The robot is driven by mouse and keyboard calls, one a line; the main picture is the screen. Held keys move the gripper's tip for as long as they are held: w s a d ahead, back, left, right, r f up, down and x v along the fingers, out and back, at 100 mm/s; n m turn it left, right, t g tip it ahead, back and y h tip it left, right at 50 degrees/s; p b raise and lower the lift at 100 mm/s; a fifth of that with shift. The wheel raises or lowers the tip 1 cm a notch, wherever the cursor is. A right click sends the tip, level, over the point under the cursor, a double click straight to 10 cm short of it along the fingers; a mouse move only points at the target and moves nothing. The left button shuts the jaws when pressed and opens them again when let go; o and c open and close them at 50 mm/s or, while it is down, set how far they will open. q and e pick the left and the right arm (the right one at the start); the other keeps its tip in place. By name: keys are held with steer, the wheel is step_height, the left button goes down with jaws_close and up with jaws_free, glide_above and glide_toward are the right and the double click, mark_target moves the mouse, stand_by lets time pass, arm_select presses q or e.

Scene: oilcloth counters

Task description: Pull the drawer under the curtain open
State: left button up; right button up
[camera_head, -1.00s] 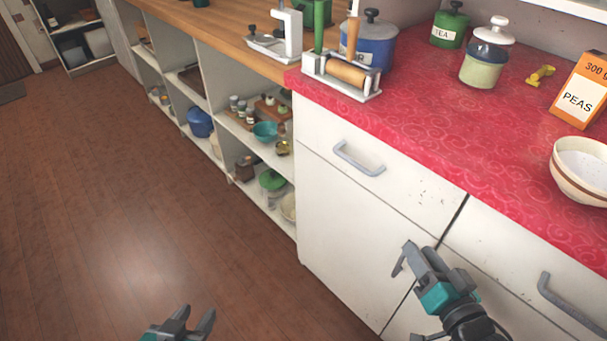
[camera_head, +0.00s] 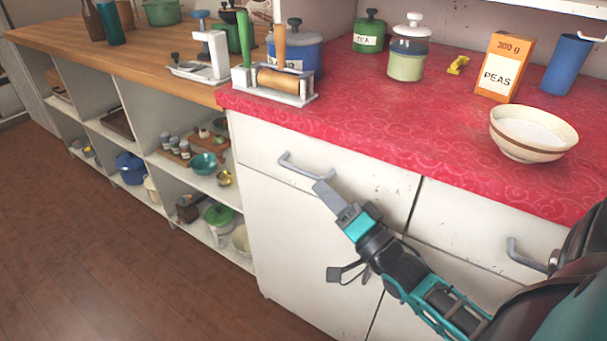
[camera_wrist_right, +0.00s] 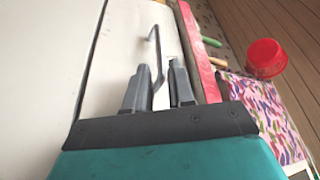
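The white drawer (camera_head: 350,178) under the red counter edge is shut flush with the cabinet. Its grey bar handle (camera_head: 290,164) also shows in the wrist view (camera_wrist_right: 153,38). My right gripper (camera_head: 322,188) is at the right end of this handle. In the wrist view its two fingers (camera_wrist_right: 160,88) are apart, with the handle's end between them and a gap towards the right finger. No curtain shows in the head view. My left gripper is out of view.
A second drawer handle (camera_head: 525,256) is at the right, near my arm.

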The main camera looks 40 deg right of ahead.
mark_target(306, 171)
steer(key=x, duration=0.7)
steer(key=shift+w+b, duration=0.1)
steer(key=shift+b, duration=0.25)
steer(key=shift+f, duration=0.1)
jaws_close()
